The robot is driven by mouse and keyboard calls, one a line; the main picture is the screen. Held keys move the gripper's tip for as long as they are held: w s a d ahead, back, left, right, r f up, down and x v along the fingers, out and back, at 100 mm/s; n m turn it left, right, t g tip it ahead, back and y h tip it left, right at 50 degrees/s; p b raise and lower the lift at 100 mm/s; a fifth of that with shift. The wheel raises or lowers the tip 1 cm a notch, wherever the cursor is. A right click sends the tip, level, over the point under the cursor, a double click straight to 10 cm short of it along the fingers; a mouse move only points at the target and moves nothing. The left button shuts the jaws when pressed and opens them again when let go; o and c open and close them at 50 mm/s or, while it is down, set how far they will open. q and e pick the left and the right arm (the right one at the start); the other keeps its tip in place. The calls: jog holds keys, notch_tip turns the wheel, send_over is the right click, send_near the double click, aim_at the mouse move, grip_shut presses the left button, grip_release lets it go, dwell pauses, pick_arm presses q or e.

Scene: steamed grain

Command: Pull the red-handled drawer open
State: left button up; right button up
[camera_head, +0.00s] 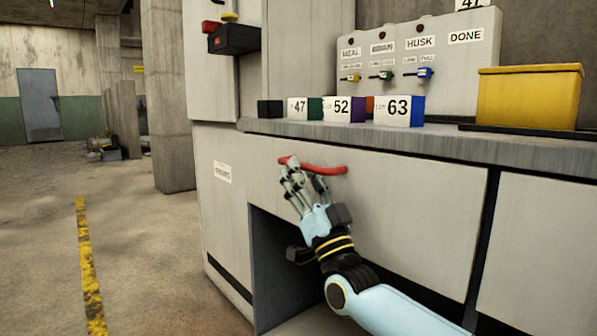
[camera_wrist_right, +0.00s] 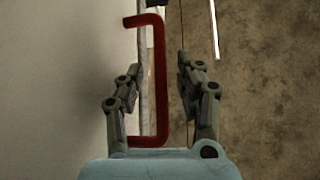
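The red handle (camera_head: 325,169) is a curved bar on the pale drawer front (camera_head: 410,205), just below the counter edge. The drawer front looks flush with the cabinet. My right gripper (camera_head: 296,175) is at the left part of the handle. In the right wrist view, the red handle (camera_wrist_right: 161,85) runs lengthwise between the two fingers of my right gripper (camera_wrist_right: 160,66). Gaps show on both sides of the bar, so the fingers are open around it. In the head view the fingers hide part of the handle. My left gripper is not in view.
The counter (camera_head: 440,144) carries numbered blocks (camera_head: 343,109), a dark block (camera_head: 270,109) and a yellow bin (camera_head: 530,97). A labelled panel (camera_head: 420,60) with small taps stands behind. A dark recess (camera_head: 275,265) opens below the drawer front.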

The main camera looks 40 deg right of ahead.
jog(key=shift+x, duration=1.05)
jog(key=shift+c, duration=0.2)
grip_shut()
jog(key=shift+f, duration=0.1)
